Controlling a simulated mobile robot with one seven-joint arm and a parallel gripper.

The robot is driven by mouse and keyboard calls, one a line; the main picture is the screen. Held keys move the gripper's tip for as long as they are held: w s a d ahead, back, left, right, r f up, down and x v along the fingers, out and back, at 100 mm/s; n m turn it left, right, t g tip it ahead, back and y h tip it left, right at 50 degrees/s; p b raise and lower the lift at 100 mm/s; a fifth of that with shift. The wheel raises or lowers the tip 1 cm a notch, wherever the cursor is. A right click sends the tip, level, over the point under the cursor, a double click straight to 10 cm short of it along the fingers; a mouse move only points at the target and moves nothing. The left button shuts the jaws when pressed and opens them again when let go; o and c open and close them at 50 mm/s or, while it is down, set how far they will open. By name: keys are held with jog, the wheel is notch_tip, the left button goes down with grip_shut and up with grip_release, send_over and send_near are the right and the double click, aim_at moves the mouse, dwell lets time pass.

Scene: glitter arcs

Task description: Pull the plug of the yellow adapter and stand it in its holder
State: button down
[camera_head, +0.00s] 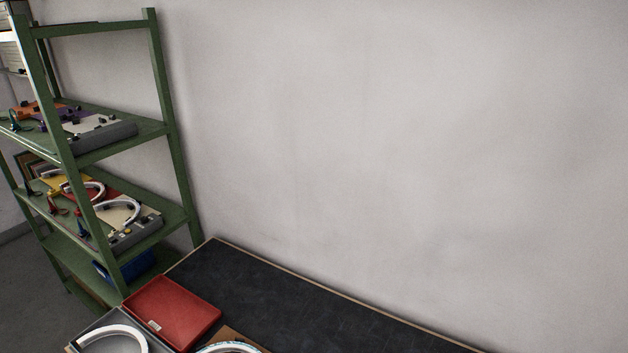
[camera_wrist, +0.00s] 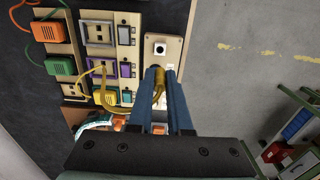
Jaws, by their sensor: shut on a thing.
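In the wrist view my gripper (camera_wrist: 164,72) has its two long blue fingers shut on the yellow plug (camera_wrist: 160,88), which shows only partly between them. The yellow adapter (camera_wrist: 105,97) lies to the left of the fingers on a pale socket board, with yellow cable looping by it. A beige plate (camera_wrist: 162,36) with a dark-centred square fitting lies just beyond the fingertips. I cannot tell whether it is the plug's holder, or whether the plug touches it. The head view shows neither my gripper nor the plug.
Orange (camera_wrist: 47,32) and green (camera_wrist: 61,67) adapters lie at the left. In the head view a red tray (camera_head: 172,310) and a grey tray with a white arc (camera_head: 110,340) sit on the dark table (camera_head: 290,310). A green shelf (camera_head: 180,170) stands behind; the table's right is clear.

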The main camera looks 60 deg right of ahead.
jog(key=shift+f+b, duration=3.45)
jog(key=shift+f, duration=0.95)
jog(key=shift+s+d+p, duration=0.2)
jog(key=shift+s+d, duration=0.85)
jog(key=shift+s, duration=0.65)
jog(key=shift+s+d+p, duration=0.25)
jog(key=shift+s+d, duration=0.8)
jog(key=shift+s, duration=0.6)
jog(key=shift+s+d+p, duration=0.2)
jog(key=shift+s+d, duration=0.85)
jog(key=shift+s, duration=0.65)
jog(key=shift+f, duration=0.15)
jog(key=shift+f+b, duration=1.05)
jog(key=shift+f+b, duration=0.6)
jog(key=shift+f, duration=0.3)
jog(key=c, duration=0.8)
grip_release()
jog(key=shift+o, duration=0.2)
